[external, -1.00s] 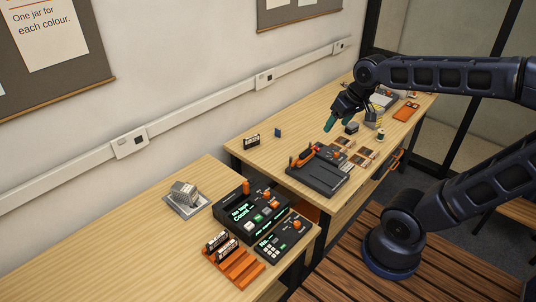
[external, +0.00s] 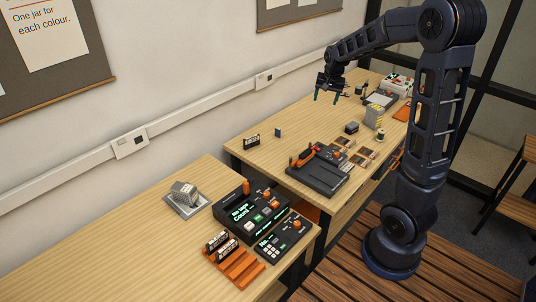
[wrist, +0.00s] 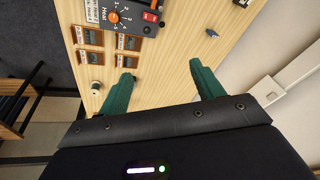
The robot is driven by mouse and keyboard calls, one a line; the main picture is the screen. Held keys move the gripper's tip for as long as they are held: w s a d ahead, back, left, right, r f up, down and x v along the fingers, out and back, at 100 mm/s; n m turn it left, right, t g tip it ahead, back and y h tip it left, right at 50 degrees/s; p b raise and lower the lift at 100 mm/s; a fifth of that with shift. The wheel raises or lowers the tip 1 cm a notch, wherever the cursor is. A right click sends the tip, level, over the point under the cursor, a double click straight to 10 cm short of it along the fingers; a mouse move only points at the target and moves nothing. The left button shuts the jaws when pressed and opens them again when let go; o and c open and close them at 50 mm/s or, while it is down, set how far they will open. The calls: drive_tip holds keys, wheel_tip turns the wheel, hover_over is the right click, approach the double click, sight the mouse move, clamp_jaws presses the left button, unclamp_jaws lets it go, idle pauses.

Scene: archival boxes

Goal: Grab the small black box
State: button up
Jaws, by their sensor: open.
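A small dark box (external: 352,128) with a greyish top sits on the far table, behind the row of small brown-framed panels. It looks like the small black box. My gripper (external: 326,97) hangs above the far table with its green fingers pointing down, up and to the left of the box in the external view. It is open and empty. In the wrist view the spread fingers of my gripper (wrist: 158,76) have bare wood between them. I cannot make out the box there; the left finger may hide it.
A dark console (external: 318,172) with an orange handle stands at the table's near end. A black labelled piece (external: 251,141) and a small blue piece (external: 278,132) stand by the wall. A grey striped block (external: 375,116) is right of the box. Wood left of the box is clear.

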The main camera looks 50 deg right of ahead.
drive_tip(key=w+d+f+m+g+h, duration=0.1)
drive_tip(key=w+d+f+m, duration=0.1)
drive_tip(key=d+f, duration=0.35)
drive_tip(key=w+d+f+m, duration=0.1)
drive_tip(key=d+f+m, duration=0.15)
drive_tip(key=d, duration=0.65)
drive_tip(key=m+g+h, duration=0.2)
drive_tip(key=m, duration=0.1)
approach(352, 124)
drive_tip(key=shift+s+x, duration=0.15)
drive_tip(key=shift+x, duration=1.25)
drive_tip(key=shift+s+x, duration=0.15)
drive_tip(key=shift+x, duration=1.25)
drive_tip(key=x, duration=0.4)
drive_tip(key=shift+w+d+f, duration=0.15)
drive_tip(key=shift+f, duration=0.25)
drive_tip(key=shift+c, duration=0.5)
drive_tip(key=c, duration=1)
